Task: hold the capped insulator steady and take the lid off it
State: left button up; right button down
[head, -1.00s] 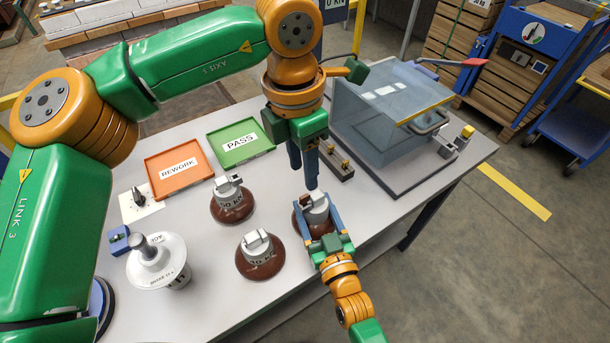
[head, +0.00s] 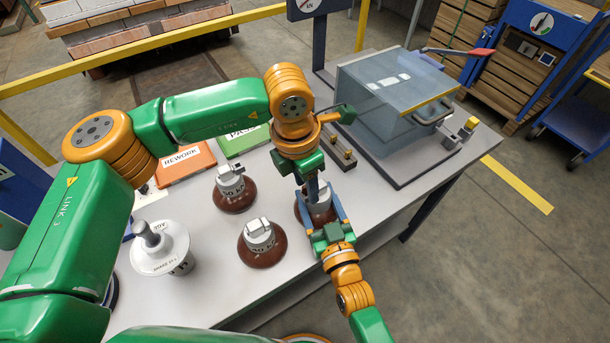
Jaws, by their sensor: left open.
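Three brown insulators with grey tops stand on the table. One insulator (head: 318,200) is partly hidden by my grippers. My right gripper (head: 320,203) reaches in from the front, its two blue fingers apart on either side of that insulator's grey top. I cannot tell if they touch it. My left gripper (head: 314,192) points down from above at the same top; it is open, with its fingers seen nearly edge-on and overlapping the top. The other insulators stand back left (head: 234,189) and front left (head: 262,243), clear of both grippers. I cannot make out a separate lid.
A clear-lidded box (head: 390,95) stands at the back right.

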pick_arm(q)
grip_shut()
jog(key=shift+r, duration=0.1)
dwell(1.7)
jog(key=shift+r, duration=1.05)
pick_arm(e)
jog(key=shift+f, duration=0.1)
pick_arm(q)
notch_tip(320, 180, up, 4)
pick_arm(e)
grip_release()
